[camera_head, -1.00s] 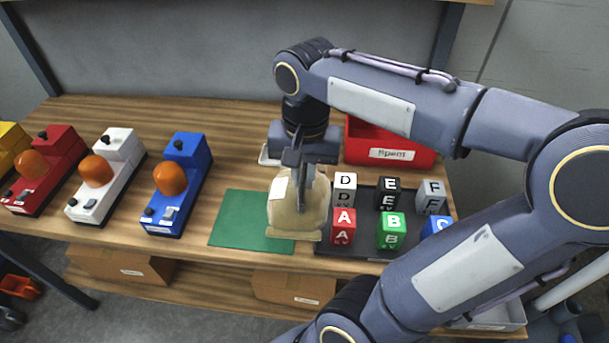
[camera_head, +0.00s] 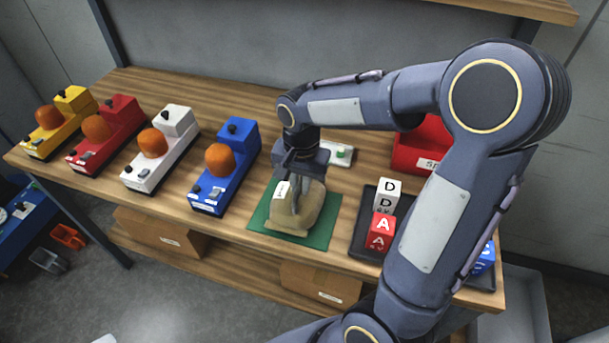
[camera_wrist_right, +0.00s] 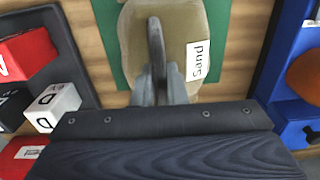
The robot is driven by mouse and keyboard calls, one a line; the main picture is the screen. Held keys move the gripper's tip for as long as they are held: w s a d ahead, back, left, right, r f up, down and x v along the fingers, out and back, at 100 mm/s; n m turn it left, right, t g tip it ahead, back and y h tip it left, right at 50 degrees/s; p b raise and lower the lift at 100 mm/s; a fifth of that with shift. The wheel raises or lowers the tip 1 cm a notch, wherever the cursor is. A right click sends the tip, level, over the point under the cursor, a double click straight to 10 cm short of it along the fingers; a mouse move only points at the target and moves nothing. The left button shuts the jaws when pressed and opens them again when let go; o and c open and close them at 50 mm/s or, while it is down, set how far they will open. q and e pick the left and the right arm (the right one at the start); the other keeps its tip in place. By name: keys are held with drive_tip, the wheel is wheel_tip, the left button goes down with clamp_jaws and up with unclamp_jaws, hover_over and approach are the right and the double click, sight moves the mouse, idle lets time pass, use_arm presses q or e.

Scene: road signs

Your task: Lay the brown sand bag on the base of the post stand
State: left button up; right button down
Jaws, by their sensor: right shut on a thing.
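The brown sand bag (camera_head: 309,212) is tan with a white label. It is over the green mat (camera_head: 322,236), and I cannot tell whether it touches the mat. My right gripper (camera_head: 296,192) points down and is shut on the top of the bag. In the right wrist view the bag (camera_wrist_right: 185,22) lies under the gripper fingers (camera_wrist_right: 157,60), with its label reading "Sand". The post stand is not visible in either view. My left gripper is not in view.
A blue unit with an orange dome (camera_head: 224,168) stands left of the mat; similar white, red and yellow units stand farther left. A black tray (camera_head: 364,240) of letter cubes is to the right. A red bin (camera_head: 418,150) stands behind, partly hidden by my arm.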

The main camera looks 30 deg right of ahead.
drive_tip(key=shift+f, duration=0.75)
drive_tip(key=c, duration=1.5)
unclamp_jaws()
drive_tip(key=shift+o, duration=0.2)
